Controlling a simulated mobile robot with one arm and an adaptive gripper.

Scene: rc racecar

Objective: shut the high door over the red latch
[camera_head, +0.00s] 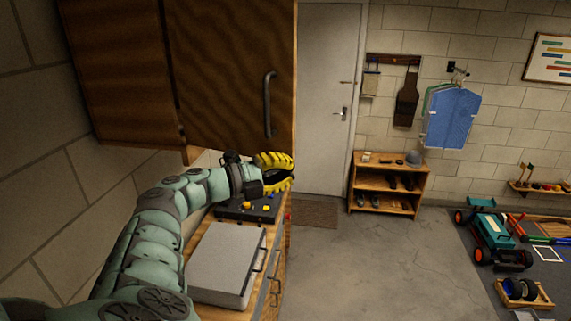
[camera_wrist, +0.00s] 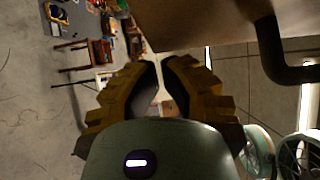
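A brown wooden high cabinet door (camera_head: 220,70) fills the upper left of the head view, with a dark bar handle (camera_head: 268,103) near its right edge. I cannot tell how far it stands open. My gripper (camera_head: 290,170), with yellow ribbed fingers, is just below the door's lower right part. In the wrist view the gripper (camera_wrist: 166,66) has a gap between its fingers and nothing in it. The door's brown face (camera_wrist: 200,22) is above it there, and the dark handle (camera_wrist: 268,45) is to the right, apart from the fingers. I cannot make out a red latch.
Below my arm, a counter carries a grey flat case (camera_head: 228,262) and a dark box with yellow knobs (camera_head: 250,208). A white room door (camera_head: 330,90) and a low wooden shelf (camera_head: 388,170) stand behind.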

